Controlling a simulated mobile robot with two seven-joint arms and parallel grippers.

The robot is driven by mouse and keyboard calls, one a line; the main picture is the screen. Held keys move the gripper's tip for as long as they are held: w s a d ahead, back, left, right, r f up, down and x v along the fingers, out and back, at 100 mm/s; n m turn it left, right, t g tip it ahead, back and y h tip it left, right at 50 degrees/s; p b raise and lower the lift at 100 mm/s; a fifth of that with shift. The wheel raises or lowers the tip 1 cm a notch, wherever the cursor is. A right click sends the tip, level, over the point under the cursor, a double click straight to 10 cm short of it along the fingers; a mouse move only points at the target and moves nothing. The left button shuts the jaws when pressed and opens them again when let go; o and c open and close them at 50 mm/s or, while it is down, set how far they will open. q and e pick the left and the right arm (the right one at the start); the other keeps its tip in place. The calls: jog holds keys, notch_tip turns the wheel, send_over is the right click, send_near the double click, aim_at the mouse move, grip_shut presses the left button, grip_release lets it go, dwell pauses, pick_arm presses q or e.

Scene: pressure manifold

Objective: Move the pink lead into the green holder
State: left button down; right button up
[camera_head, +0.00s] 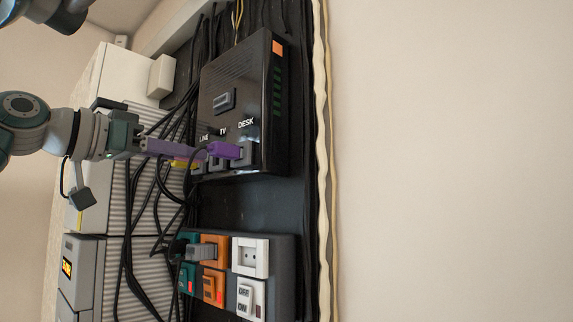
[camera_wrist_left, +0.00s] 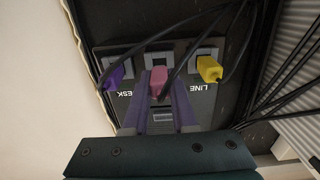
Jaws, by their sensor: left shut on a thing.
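In the left wrist view the pink lead's plug (camera_wrist_left: 158,83) sits between the purple fingers of my left gripper (camera_wrist_left: 157,96), which is shut on it. The plug is at the middle port of the black box, between the DESK and LINE ports; I cannot tell how deep it sits. In the head view my left gripper (camera_head: 196,152) reaches the box from the left and its fingers hide the pink plug. Green parts (camera_head: 187,280) show on the lower socket panel; I cannot tell whether they are the green holder. My right gripper is not in view.
A purple plug (camera_wrist_left: 113,76) is at the DESK port and a yellow plug (camera_wrist_left: 209,69) at the LINE port, close beside my fingers. The black box (camera_head: 260,80) has several black cables (camera_head: 165,190) hanging left of it. The socket panel (camera_head: 284,260) has orange and white units.

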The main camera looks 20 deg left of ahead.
pick_arm(q)
jog(key=shift+b+v, duration=1.05)
jog(key=shift+v, duration=0.7)
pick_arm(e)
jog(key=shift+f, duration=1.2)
